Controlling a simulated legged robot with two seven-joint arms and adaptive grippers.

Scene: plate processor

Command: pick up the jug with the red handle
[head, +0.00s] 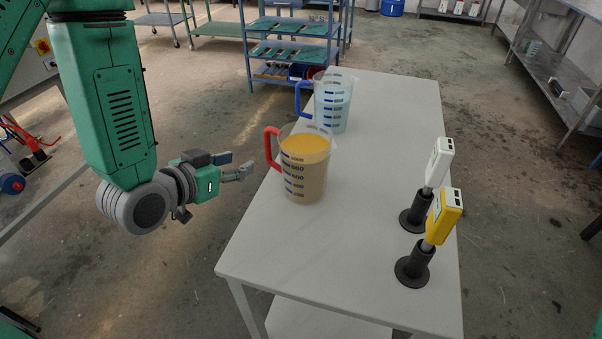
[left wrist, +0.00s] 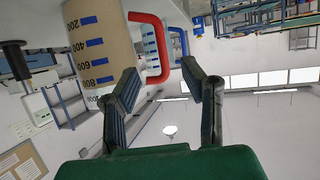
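The jug with the red handle (head: 305,178) stands upright on the white table, filled with a yellow-orange liquid. Its red handle (head: 270,148) points left, toward my left gripper (head: 243,167). That gripper is open and empty, beside the table's left edge, just left of and a little below the handle in the head view. In the left wrist view, where things look upside down, the jug (left wrist: 98,38) is at upper left. The red handle (left wrist: 160,50) shows ahead, between the two open fingers (left wrist: 161,72). My right gripper is not in view.
A clear jug with a blue handle (head: 332,104) stands behind on the same table (head: 372,200). A white handheld device (head: 437,162) and a yellow one (head: 442,217) stand in black holders at right. The table's middle is clear. Blue shelves (head: 290,50) stand further back.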

